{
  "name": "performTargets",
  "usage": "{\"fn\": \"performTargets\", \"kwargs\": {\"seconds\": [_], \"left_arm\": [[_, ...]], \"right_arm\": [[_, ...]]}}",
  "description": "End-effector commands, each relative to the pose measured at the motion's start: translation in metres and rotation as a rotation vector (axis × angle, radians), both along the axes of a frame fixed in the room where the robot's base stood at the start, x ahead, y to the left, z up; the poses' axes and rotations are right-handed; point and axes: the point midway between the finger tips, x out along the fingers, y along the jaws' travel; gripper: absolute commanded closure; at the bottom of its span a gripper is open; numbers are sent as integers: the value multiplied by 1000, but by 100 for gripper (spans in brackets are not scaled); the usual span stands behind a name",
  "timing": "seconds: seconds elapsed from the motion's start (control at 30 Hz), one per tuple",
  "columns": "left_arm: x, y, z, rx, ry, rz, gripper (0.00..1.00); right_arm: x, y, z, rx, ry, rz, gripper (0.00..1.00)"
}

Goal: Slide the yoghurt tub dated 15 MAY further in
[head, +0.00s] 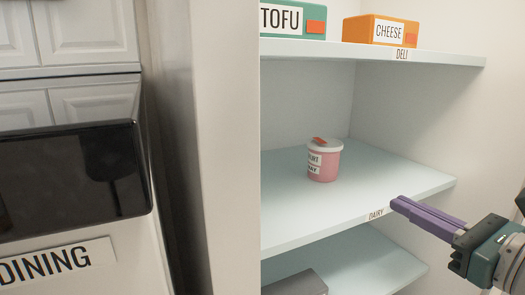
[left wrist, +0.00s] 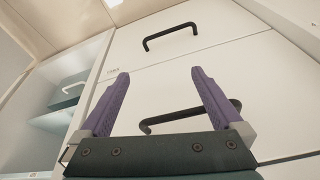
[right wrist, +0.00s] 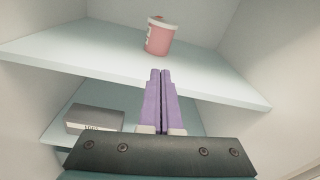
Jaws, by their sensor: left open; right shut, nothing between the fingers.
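A pink yoghurt tub (head: 322,164) with a white lid and an orange tag on top stands upright on the shelf marked DAIRY (head: 400,180). Its label is turned partly away, and only "MAY" reads clearly on it. The tub also shows in the right wrist view (right wrist: 160,38), ahead of the fingers. My right gripper (head: 394,204) is shut and empty at the front edge of the DAIRY shelf, apart from the tub and to its right. My left gripper (left wrist: 160,80) is open and empty in front of white drawer fronts with black handles.
A green TOFU box (head: 293,20) and an orange CHEESE box (head: 388,30) stand on the DELI shelf (head: 440,56) above. A grey box (head: 296,284) sits on the shelf below. A pale wall edge (head: 225,150) bounds the left. The DAIRY shelf is clear around the tub.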

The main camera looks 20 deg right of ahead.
Motion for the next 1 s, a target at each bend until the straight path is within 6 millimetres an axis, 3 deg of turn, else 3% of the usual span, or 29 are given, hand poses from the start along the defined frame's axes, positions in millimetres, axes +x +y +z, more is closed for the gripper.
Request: {"fn": "performTargets", "kwargs": {"seconds": [0.1, 0.27, 0.7, 1.0], "left_arm": [[0, 0, 2, 0, 0, 0, 0], [0, 0, -2, 0, 0, 0, 0], [0, -1, -29, -5, 1, 4, 0], [0, -3, -42, -10, 1, 6, 0]], "right_arm": [[0, 5, 12, 157, -48, 8, 100], [13, 6, 12, 182, -59, 12, 100], [103, 10, 11, 175, -57, 10, 100], [136, 12, 12, 175, -54, 9, 100]]}}
